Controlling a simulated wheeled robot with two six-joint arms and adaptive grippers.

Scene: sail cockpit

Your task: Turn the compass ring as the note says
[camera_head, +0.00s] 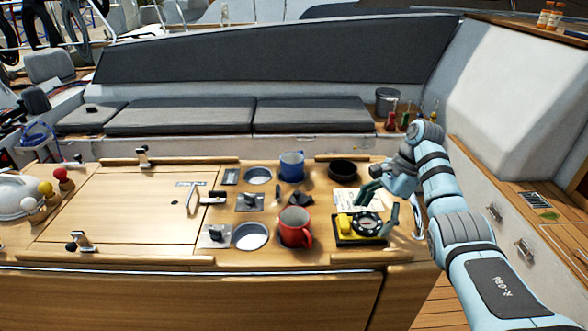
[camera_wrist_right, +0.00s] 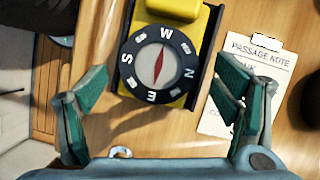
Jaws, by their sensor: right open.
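The compass (camera_head: 367,226) has a black dial ring on a yellow body in a dark tray, at the right end of the table. In the right wrist view the ring (camera_wrist_right: 127,72) shows W at the top, S left, N right and E at the bottom; the needle's red end points up. My right gripper (camera_head: 379,205) is open, its fingers apart on either side of the ring in the wrist view (camera_wrist_right: 158,97); I see no contact. The passage note (camera_head: 350,198) lies beside the compass; its text (camera_wrist_right: 250,75) is partly hidden by a finger. My left gripper is out of view.
A red mug (camera_head: 294,228) stands left of the compass, a blue mug (camera_head: 291,166) and a dark round bowl (camera_head: 342,169) behind. A wooden rail (camera_head: 375,257) edges the table's front.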

